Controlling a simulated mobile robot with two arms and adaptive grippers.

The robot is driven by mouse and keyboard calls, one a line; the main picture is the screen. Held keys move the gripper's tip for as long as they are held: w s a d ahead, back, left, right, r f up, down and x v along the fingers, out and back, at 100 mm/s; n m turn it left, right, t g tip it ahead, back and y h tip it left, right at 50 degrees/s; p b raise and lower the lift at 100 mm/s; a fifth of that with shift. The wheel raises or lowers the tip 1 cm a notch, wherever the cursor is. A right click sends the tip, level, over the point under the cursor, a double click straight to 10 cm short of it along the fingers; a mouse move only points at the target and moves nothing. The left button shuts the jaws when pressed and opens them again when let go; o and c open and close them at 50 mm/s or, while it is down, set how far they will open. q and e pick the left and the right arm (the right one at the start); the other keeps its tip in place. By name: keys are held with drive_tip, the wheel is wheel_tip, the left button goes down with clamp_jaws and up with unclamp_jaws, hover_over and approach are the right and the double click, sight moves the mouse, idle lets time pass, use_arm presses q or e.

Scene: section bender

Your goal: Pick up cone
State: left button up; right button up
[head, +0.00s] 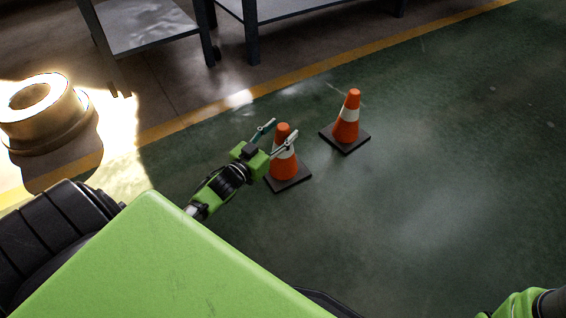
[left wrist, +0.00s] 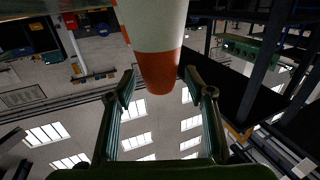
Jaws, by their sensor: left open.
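An orange cone with a white band (head: 284,165) stands upright on its dark square base on the green floor. My left gripper (head: 284,128) is open, with its two fingers on either side of the cone's upper part. In the left wrist view the cone (left wrist: 158,30) hangs in from the top edge, its orange tip between the open fingers (left wrist: 160,88). Gaps show between the tip and both fingers. A second, similar cone (head: 347,125) stands upright to the right and farther back. My right gripper is out of the picture.
A yellow floor line (head: 200,120) runs behind the cones. Grey metal tables (head: 145,28) stand beyond it. A round tan metal part (head: 45,112) sits at the left in bright light. The green floor (head: 440,170) to the right is clear.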

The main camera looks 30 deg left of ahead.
use_arm(q)
drive_tip(key=shift+w, duration=0.7)
drive_tip(key=shift+c, duration=0.5)
clamp_jaws()
drive_tip(key=shift+r, duration=0.15)
